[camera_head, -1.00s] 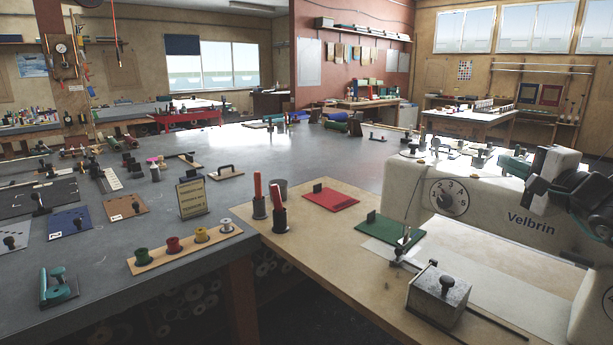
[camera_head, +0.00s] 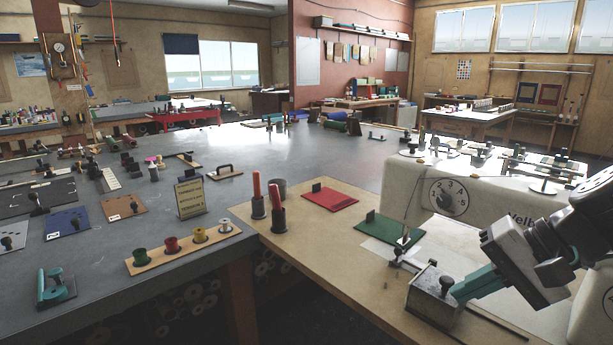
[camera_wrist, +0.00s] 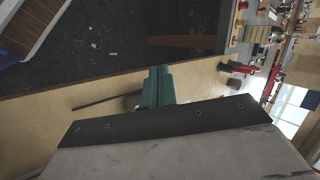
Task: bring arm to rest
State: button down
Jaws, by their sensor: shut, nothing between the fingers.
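My gripper (camera_head: 457,292) is at the lower right of the head view, in front of the white sewing machine. Its teal fingers are shut together with nothing between them. In the head view the fingertips overlap the edge of the grey metal box (camera_head: 433,300) with a black knob; I cannot tell whether they touch. In the wrist view the shut teal fingers (camera_wrist: 157,88) point over the tan table edge and the dark floor. My dark and grey arm reaches in from the right edge.
The white sewing machine (camera_head: 400,190) stands behind my gripper, its lettering partly hidden by my arm. Red (camera_head: 330,199) and green (camera_head: 390,229) plates lie on the tan table (camera_head: 310,240). Two dark holders with red sticks stand left of them. A thin dark rod lies beside the box.

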jog(key=s+d+n+g+h, duration=0.2)
jog(key=s+n+h, duration=0.4)
jog(key=s, duration=0.4)
jog(key=shift+s+d+f+h, duration=0.25)
jog(key=shift+s+d+h, duration=0.15)
jog(key=shift+h, duration=0.2)
